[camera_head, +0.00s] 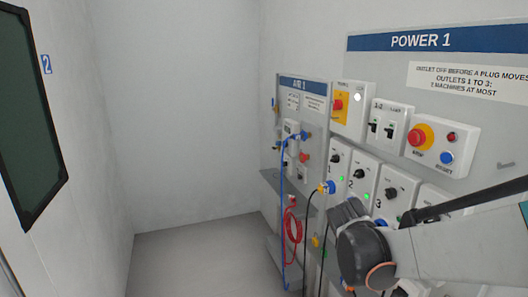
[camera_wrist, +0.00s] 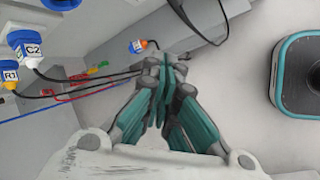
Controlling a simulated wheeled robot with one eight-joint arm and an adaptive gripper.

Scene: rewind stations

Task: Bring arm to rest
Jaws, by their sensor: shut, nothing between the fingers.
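My gripper (camera_wrist: 166,65) shows in the wrist view with its teal fingers closed together and nothing between them. Its tips point toward the top of the picture, over pale floor. In the head view my arm crosses the lower right, in front of the lower part of the POWER 1 panel (camera_head: 500,155). I cannot make out the fingers in that view.
The AIR 1 panel (camera_head: 315,120) carries a blue hose (camera_head: 283,205) and a coiled red hose (camera_head: 292,226). A plug (camera_head: 328,187) with a black cable sits at outlet 1. Plugs marked C2 (camera_wrist: 25,45) and R1 (camera_wrist: 10,75) are left of my gripper. Floor (camera_head: 195,255) is clear left.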

